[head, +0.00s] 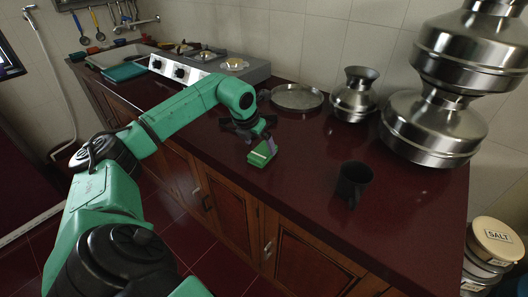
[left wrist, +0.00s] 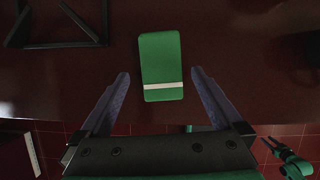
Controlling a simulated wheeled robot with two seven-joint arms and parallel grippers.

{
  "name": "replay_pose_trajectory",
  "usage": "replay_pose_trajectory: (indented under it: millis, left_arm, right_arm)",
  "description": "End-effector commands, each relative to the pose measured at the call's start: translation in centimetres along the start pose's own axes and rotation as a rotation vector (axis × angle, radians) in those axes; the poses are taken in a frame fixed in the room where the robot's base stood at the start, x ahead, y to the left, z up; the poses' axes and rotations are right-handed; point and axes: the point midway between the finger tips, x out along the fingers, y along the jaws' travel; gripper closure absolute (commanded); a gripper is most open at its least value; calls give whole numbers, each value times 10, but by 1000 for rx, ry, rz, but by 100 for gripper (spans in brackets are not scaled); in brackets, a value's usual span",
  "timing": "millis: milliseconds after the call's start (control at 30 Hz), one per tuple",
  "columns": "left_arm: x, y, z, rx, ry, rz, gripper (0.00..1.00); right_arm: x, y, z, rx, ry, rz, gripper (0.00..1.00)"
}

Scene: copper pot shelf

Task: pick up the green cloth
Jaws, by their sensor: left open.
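The green cloth (head: 263,153) lies folded on the dark red countertop, near its front edge. In the left wrist view the cloth (left wrist: 161,58) is a neat rectangle with one white stripe across its near end. My left gripper (head: 252,132) is open just above and behind the cloth in the head view. In the left wrist view its fingers (left wrist: 160,76) stand apart on either side of the cloth's near part, with clear gaps. Nothing is between them in their grip. My right gripper (left wrist: 276,147) seems to show small at the lower right, over the floor; its jaws are unclear.
A dark mug (head: 352,184) stands to the right on the countertop (head: 310,200). Behind are a steel plate (head: 297,97), a small steel pot (head: 355,94) and large stacked pots (head: 434,130). A stove (head: 210,66) is at the back left.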

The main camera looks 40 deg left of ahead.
Motion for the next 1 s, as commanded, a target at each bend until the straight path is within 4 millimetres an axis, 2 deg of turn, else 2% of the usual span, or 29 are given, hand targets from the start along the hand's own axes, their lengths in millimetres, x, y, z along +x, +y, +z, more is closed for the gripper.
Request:
replay_pose_trajectory:
  millis: [100, 233, 500, 767, 800, 867, 900, 1000]
  left_arm:
    - [20, -3, 0, 1, 5, -3, 0]
    - [41, -2, 0, 0, 3, -2, 0]
    - [44, -2, -1, 1, 1, 0, 0]
    - [47, -2, -2, 1, 1, -1, 0]
    - [47, -2, -2, 1, 1, 0, 8]
    - [46, -2, -2, 1, 1, -1, 31]
    - [46, -2, -2, 1, 1, 0, 46]
    - [46, -2, -2, 1, 1, 0, 81]
  right_arm:
    - [-14, 2, -23, 0, 36, 3, 50]
    - [-16, 3, -26, -1, 42, 3, 50]
    - [-14, 1, -16, 0, 26, 1, 50]
    - [-11, 1, -14, 0, 23, 1, 50]
    - [-11, 1, -14, 0, 23, 1, 50]
    - [-11, 1, -14, 0, 23, 1, 50]
    - [-12, 1, -14, 0, 23, 1, 50]
    - [-12, 1, -14, 0, 23, 1, 50]
